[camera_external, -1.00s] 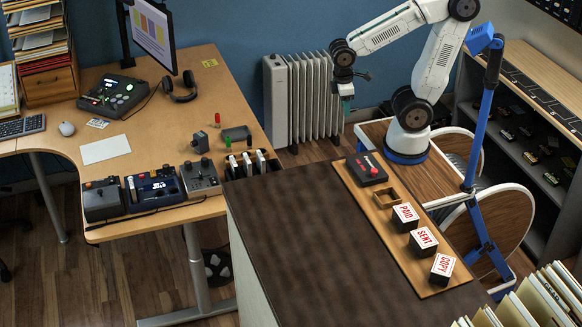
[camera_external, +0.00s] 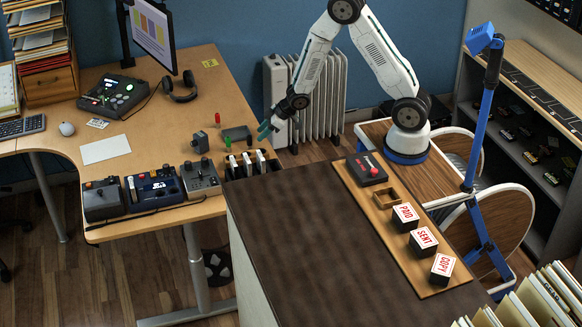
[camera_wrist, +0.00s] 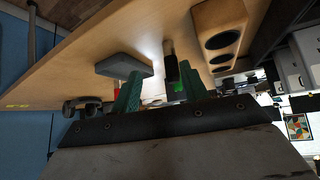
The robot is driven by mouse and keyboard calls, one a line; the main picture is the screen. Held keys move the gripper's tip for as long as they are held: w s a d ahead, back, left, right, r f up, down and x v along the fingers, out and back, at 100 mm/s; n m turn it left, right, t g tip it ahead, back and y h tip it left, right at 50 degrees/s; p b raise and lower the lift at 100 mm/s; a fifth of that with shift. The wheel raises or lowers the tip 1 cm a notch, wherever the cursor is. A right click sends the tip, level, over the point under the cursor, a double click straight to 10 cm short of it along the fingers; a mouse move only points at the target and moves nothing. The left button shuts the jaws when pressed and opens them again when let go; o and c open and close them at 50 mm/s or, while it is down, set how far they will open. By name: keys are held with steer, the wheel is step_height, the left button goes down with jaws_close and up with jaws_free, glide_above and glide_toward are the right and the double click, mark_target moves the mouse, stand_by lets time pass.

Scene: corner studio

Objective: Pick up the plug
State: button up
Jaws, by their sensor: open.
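Several small pieces that may be plugs stand on the tan desk (camera_external: 150,100): a red-topped one (camera_external: 217,118), a green one (camera_external: 228,142) and a dark block (camera_external: 200,142). I cannot tell which is the plug. My gripper (camera_external: 265,130) is open above the desk's right edge, right of these pieces, with teal fingers. A red bit (camera_wrist: 117,86) shows by the left finger, partly hidden.
A dark rack (camera_external: 233,172) with white-topped pieces stands at the near corner. The wrist view shows a wooden block with round holes (camera_wrist: 218,42). A radiator (camera_external: 320,95) stands behind; a dark counter (camera_external: 300,230) is in front.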

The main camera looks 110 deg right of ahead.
mark_target(250, 143)
steer(key=shift+w+r+t, duration=0.35)
steer(key=shift+w+t, duration=0.05)
steer(key=shift+w, duration=0.35)
steer(key=x, duration=0.7)
steer(key=shift+w+a+f, duration=0.1)
steer(key=shift+w+a, duration=0.15)
steer(key=shift+a, duration=0.1)
jaws_close()
